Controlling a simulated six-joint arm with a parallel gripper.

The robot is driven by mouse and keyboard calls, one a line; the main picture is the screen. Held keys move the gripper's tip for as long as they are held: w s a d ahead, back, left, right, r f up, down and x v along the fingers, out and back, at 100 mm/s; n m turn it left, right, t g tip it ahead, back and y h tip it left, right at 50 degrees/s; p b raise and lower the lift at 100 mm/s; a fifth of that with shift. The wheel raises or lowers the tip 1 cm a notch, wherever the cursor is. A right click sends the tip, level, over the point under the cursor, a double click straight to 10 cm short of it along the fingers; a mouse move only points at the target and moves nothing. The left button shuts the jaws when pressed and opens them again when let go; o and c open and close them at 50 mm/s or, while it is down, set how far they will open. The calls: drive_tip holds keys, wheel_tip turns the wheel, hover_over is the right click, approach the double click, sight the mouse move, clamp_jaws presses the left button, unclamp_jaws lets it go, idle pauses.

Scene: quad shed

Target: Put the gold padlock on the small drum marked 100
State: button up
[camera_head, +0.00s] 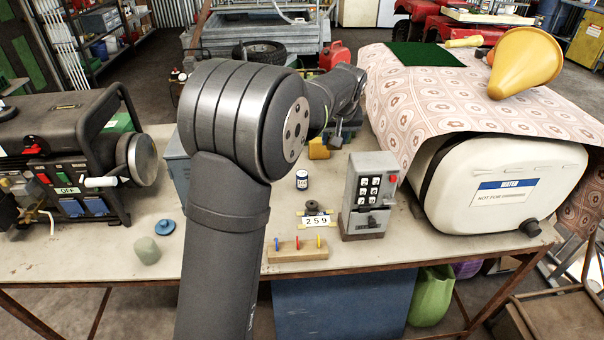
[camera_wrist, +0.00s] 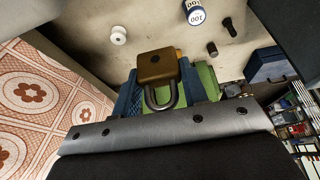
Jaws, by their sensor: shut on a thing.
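The gold padlock (camera_wrist: 157,65) is held in my gripper (camera_wrist: 165,85), its shackle toward the gripper and its body outward. In the head view the padlock (camera_head: 318,149) shows just below my gripper (camera_head: 338,135), partly hidden behind my arm. The small drum marked 100 (camera_head: 302,180) is a white and blue cylinder standing upright on the bench, nearer the front than the padlock. The drum also shows at the top edge of the wrist view (camera_wrist: 194,12), apart from the padlock. Its top looks clear.
A white water container (camera_head: 500,185) and patterned cloth (camera_head: 480,100) fill the right; a generator (camera_head: 70,150) stands left.

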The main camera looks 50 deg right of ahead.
sight(332, 148)
drive_tip(key=f, duration=0.3)
drive_tip(key=shift+w+f, duration=0.25)
drive_tip(key=shift+f, duration=0.15)
drive_tip(key=w+f, duration=0.2)
drive_tip(key=w, duration=0.1)
drive_tip(key=w+f, duration=0.2)
drive_tip(key=w, duration=0.2)
drive_tip(key=w+f, duration=0.2)
drive_tip(key=w, duration=0.2)
drive_tip(key=shift+f, duration=2.4)
drive_tip(key=shift+f, duration=0.1)
drive_tip(key=o, duration=1)
drive_tip(key=shift+o, duration=0.3)
drive_tip(key=v, duration=1.2)
